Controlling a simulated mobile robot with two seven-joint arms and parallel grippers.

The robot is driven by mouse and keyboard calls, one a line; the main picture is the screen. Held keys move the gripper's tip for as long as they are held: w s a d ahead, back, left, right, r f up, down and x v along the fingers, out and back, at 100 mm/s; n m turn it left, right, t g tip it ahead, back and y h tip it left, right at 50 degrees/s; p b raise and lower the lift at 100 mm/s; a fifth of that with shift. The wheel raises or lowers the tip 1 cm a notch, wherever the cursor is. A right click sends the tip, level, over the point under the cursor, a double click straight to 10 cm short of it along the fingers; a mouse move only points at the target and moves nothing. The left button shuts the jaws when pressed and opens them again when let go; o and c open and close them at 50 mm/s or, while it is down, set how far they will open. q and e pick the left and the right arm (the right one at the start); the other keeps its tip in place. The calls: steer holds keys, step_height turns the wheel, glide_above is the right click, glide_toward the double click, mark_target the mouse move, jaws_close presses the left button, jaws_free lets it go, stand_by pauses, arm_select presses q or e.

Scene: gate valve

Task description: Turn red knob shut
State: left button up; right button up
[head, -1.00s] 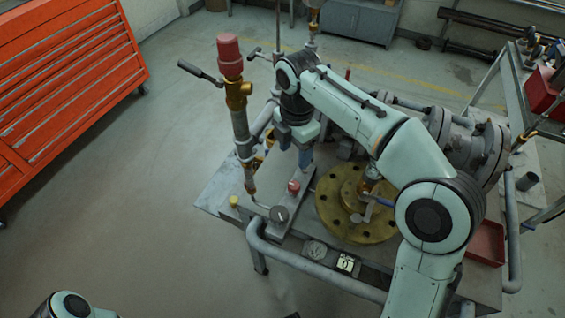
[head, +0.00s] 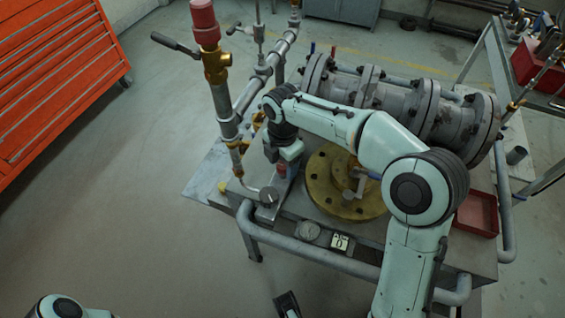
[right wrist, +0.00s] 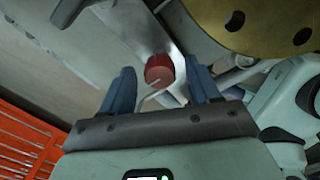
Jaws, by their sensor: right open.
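The red knob (right wrist: 158,72) is small and round with a pale mark on its face. In the right wrist view it sits between the two blue fingers of my right gripper (right wrist: 159,66), with a gap on each side. The gripper is open and I see no contact. In the head view my right gripper (head: 283,163) points down over the knob (head: 281,171), which is mostly hidden by it.
A yellow flange (head: 322,188) lies right of the knob, with a grey flanged pipe (head: 385,95) behind. An upright pipe with a red cap (head: 205,22) stands left. A gauge (head: 308,231), a counter (head: 340,242) and a rail (head: 300,254) lie in front. A red tray (head: 478,213) is right.

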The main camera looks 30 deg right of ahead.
steer(key=c, duration=1)
steer(key=shift+c, duration=0.2)
arm_select(q)
steer(key=shift+r, duration=0.2)
arm_select(e)
steer(key=m+p, duration=0.2)
steer(key=m, duration=0.1)
steer(key=shift+r+m, duration=0.15)
steer(key=shift+m, duration=0.25)
steer(key=m+p, duration=0.2)
steer(key=m, duration=0.2)
steer(key=shift+m, duration=0.3)
steer(key=m+p, duration=0.1)
steer(key=m, duration=0.3)
steer(key=shift+m, duration=0.3)
arm_select(q)
steer(key=shift+g, duration=0.3)
steer(key=r, duration=0.3)
steer(key=r+p, duration=0.1)
steer(key=shift+s+r, duration=0.3)
steer(key=shift+r, duration=0.1)
arm_select(e)
steer(key=m, duration=0.4)
steer(key=shift+w+m, duration=0.1)
steer(key=shift+m, duration=0.3)
